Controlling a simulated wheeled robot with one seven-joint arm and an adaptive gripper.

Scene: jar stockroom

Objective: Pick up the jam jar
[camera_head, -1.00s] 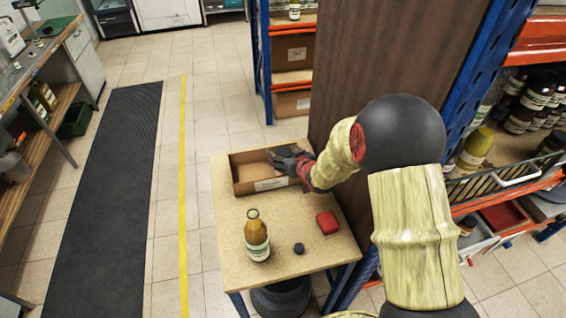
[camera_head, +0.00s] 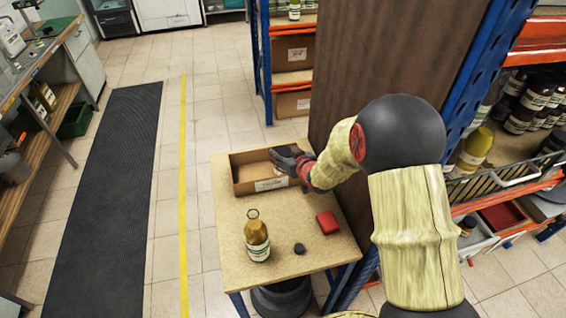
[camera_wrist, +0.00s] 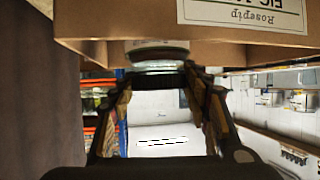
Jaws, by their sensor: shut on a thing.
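The jam jar (camera_wrist: 157,53) shows in the wrist view between my fingertips. In the head view, my gripper (camera_head: 280,155) is over the right part of an open cardboard box (camera_head: 238,181) on a small table. A small whitish patch shows just under the fingers there, too small to tell clearly.
On the table (camera_head: 228,222) stand a yellow-brown bottle (camera_head: 257,240), a dark round lid (camera_head: 299,249) and a red block (camera_head: 327,222). A brown rack panel (camera_head: 375,70) rises close behind the arm. Shelves of jars (camera_head: 535,100) are at right.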

